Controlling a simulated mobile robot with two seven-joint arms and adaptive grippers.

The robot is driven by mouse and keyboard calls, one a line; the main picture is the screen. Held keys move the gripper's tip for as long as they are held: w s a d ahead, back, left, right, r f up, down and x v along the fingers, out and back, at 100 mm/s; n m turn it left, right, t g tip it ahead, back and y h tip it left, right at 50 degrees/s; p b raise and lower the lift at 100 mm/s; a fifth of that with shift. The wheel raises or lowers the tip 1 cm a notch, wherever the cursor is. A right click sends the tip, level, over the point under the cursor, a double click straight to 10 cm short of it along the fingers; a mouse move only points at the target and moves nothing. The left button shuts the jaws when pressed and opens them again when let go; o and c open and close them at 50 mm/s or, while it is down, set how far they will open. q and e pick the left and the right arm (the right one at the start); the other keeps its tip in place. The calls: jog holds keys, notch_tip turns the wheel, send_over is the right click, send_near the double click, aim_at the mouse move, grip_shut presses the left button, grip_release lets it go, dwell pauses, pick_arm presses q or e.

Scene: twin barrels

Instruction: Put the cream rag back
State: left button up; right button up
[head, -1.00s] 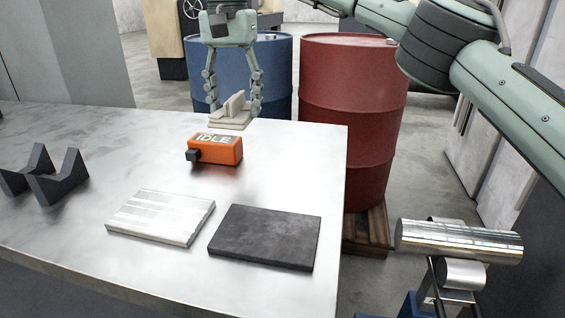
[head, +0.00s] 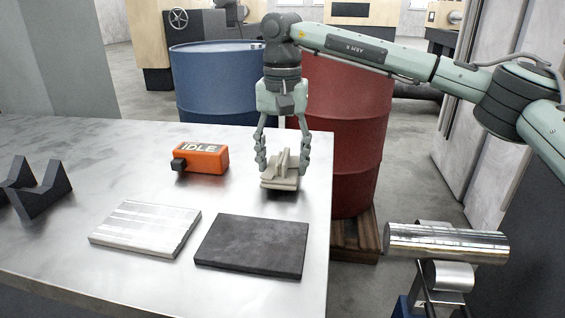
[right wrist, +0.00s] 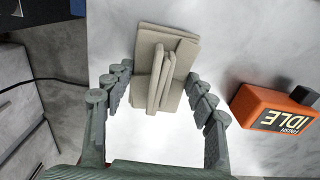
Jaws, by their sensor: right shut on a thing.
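The cream rag (head: 280,182), a folded pale beige cloth with a raised fold in its middle, is at the right end of the metal table (head: 150,140). My right gripper (head: 279,160) points down and is shut on the raised fold. In the right wrist view the rag (right wrist: 181,50) lies between the fingers of the gripper (right wrist: 160,76). The rag is very low over the tabletop; I cannot tell whether it touches it. My left gripper is not in view.
An orange IDLE box (head: 203,160) is left of the rag. A pale ridged plate (head: 146,228) and a dark plate (head: 252,245) lie in front. Dark V-blocks (head: 42,190) stand at left. Blue (head: 215,90) and red (head: 350,130) barrels stand behind the table. A metal cylinder (head: 445,243) is at right.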

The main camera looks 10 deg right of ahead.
aim_at(282, 155)
jog(key=shift+f, duration=0.65)
jog(key=o, duration=1)
notch_tip(282, 155, up, 12)
jog(key=shift+r, duration=0.15)
